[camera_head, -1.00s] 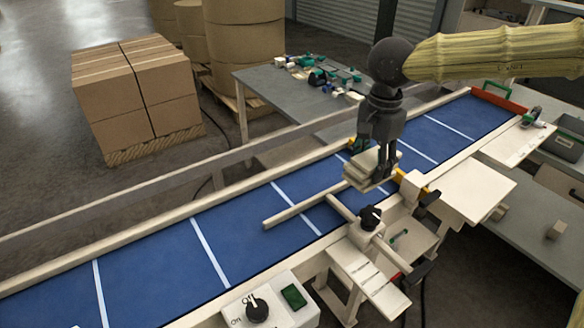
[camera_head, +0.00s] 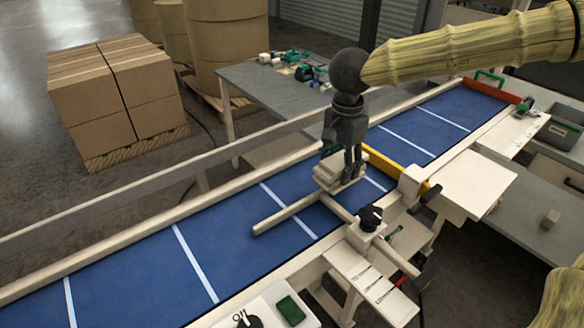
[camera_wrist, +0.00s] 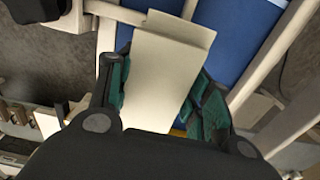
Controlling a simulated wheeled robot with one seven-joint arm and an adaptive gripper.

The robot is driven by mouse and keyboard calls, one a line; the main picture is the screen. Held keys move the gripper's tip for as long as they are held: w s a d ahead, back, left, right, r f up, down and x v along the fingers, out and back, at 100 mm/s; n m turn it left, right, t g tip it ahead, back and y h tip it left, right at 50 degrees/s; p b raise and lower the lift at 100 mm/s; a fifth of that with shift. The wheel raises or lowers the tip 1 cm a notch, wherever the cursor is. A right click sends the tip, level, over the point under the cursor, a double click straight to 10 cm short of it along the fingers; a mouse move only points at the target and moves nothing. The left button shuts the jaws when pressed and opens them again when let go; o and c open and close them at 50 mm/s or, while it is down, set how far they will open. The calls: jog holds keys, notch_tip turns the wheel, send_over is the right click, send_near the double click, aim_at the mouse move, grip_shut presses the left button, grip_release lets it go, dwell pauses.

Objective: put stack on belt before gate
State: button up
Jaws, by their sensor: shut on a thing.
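My gripper (camera_head: 345,170) is shut on a small stack (camera_head: 333,182) of flat cream pieces. In the wrist view the stack (camera_wrist: 165,72) lies between the dark fingers with green pads. The stack is over the blue belt (camera_head: 225,235), just left of the yellow bar (camera_head: 398,166) that crosses the belt and looks like the gate. I cannot tell whether the stack touches the belt.
A cream guide bar (camera_head: 285,214) lies over the belt close to the stack, with a black knob (camera_head: 370,217) at the near rail. A control box with a green button (camera_head: 291,309) is at the front. Open belt extends left.

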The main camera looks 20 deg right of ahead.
jog(key=w+a+p, duration=0.1)
jog(key=w+a, duration=0.1)
jog(key=a, duration=0.1)
jog(key=w+a+p, duration=0.1)
jog(key=w+a, duration=0.2)
jog(key=w+a+f+p, duration=0.1)
jog(key=w+a, duration=0.2)
jog(key=shift+w+a, duration=0.2)
jog(key=shift+a, duration=0.05)
jog(key=shift+f+p, duration=0.6)
jog(key=shift+f, duration=1.25)
jog(key=o, duration=1.2)
jog(key=shift+f, duration=0.15)
jog(key=shift+c, duration=0.2)
jog(key=shift+o, duration=0.2)
notch_tip(320, 180, up, 12)
jog(key=b, duration=0.2)
